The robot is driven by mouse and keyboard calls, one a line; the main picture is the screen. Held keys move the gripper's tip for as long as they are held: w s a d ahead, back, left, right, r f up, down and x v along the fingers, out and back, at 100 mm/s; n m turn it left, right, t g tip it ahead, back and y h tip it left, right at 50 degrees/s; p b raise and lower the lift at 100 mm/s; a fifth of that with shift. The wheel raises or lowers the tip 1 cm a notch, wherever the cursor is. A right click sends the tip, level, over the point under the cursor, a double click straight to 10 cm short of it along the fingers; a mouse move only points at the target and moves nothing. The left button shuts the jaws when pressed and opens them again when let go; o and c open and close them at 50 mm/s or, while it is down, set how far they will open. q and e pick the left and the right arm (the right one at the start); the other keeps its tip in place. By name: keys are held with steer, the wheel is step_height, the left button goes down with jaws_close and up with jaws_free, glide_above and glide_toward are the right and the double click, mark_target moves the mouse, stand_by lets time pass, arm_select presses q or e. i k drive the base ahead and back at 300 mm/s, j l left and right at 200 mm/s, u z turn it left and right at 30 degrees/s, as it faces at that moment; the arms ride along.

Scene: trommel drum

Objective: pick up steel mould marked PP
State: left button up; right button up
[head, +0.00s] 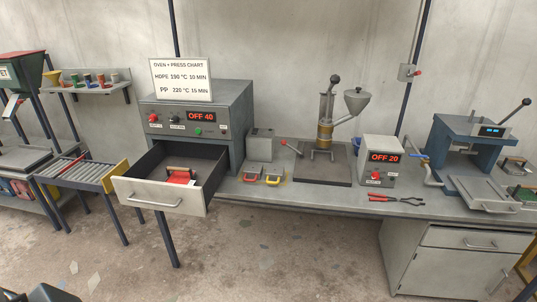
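Two small grey steel moulds stand side by side on the bench, right of the oven: one with a red handle (252,169) and one with a yellow handle (274,171). A red item with a handle and a small white tag (180,177) lies in the open drawer. The markings are too small to read, so I cannot tell which mould is PP. Neither gripper can be made out; only dark parts show at the lower left edge.
The open drawer (160,196) juts out under the oven (205,110). An injection press (325,120), a control box reading OFF 20 (381,150), red-handled tongs (396,199) and a blue press (470,145) occupy the bench (320,201). The floor (290,262) in front is mostly clear.

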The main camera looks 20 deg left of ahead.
mark_target(181, 176)
steer(key=u, duration=1.45)
